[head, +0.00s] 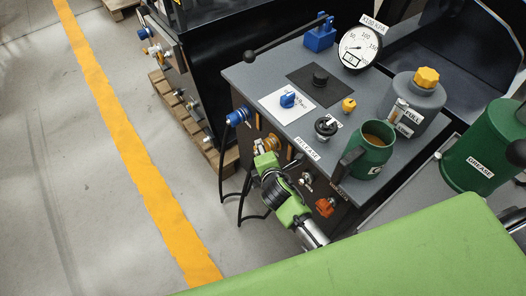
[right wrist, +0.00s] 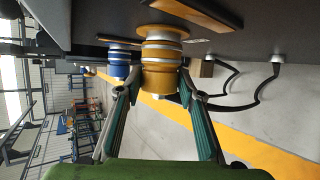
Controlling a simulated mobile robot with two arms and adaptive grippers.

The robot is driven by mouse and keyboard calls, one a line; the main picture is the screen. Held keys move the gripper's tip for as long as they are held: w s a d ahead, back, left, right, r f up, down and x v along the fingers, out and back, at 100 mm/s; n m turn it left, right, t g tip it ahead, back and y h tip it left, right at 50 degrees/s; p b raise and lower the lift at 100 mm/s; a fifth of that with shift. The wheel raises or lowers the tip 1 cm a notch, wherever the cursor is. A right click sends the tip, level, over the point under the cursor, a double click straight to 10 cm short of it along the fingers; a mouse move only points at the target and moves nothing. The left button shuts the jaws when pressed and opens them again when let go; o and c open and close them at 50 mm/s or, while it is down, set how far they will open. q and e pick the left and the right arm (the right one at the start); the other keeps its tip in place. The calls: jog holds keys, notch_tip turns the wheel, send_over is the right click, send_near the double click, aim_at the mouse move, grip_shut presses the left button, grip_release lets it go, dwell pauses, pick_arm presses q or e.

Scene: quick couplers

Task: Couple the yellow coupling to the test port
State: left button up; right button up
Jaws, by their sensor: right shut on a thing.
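The yellow coupling (head: 268,143) is at the front panel of the grey-topped console, left of the red-orange fitting. In the right wrist view the yellow coupling (right wrist: 161,70) has yellow and silver bands and lines up with a brass fitting (right wrist: 163,32) on the panel; no gap shows between them. I cannot tell if it is locked on. My right gripper (head: 261,156) reaches in from below, its fingers on both sides of the coupling, shut on it. It also shows in the right wrist view (right wrist: 160,84). My left gripper is not in view.
A blue coupling (head: 238,117) with black hoses hangs left of the yellow one. A red-orange fitting (head: 325,207) is to the right. A green mug (head: 369,155), a gauge (head: 359,48) and a grey canister (head: 412,105) stand on the console top (head: 245,75). The floor at left is free.

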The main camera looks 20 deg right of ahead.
jog(key=shift+s+a, duration=0.25)
jog(key=shift+a, duration=0.45)
jog(key=shift+s+a, duration=0.2)
jog(key=shift+a, duration=0.45)
jog(key=shift+s+a, duration=0.25)
jog(key=shift+a, duration=0.45)
jog(key=shift+r, duration=0.1)
jog(key=shift+s+a, duration=0.25)
jog(key=shift+a, duration=0.35)
jog(key=shift+s+a, duration=0.2)
jog(key=shift+a, duration=0.45)
jog(key=shift+s+a, duration=0.25)
jog(key=shift+a, duration=0.35)
notch_tip(320, 180, up, 14)
jog(key=s+a+r+n+y, duration=0.1)
jog(key=s+r, duration=0.8)
jog(key=r, duration=0.4)
jog(key=shift+s+a+r, duration=0.15)
jog(key=shift+a, duration=0.2)
